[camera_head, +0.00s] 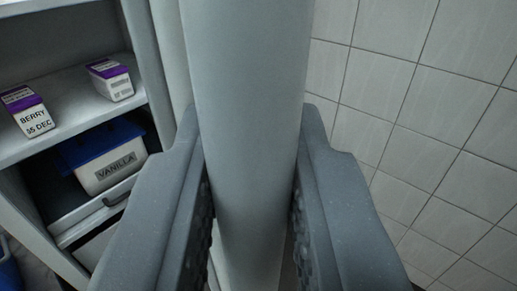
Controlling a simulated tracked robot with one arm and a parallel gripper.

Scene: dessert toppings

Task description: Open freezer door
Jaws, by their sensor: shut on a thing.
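My gripper (250,165) is shut on a thick, pale grey upright bar (252,75), which looks like the freezer door's handle. One ridged finger presses on each side of it. The bar runs from the top of the view down between the fingers and hides what is behind it. A pale upright strip (168,45) just left of the bar looks like part of the door. The freezer's inside (75,95) shows at the left, so the door stands at least partly open. How wide it is open I cannot tell.
Below, a tub labelled VANILLA (113,168) with a blue lid sits in a drawer. A tiled surface (425,130) fills the right side, clear of objects.

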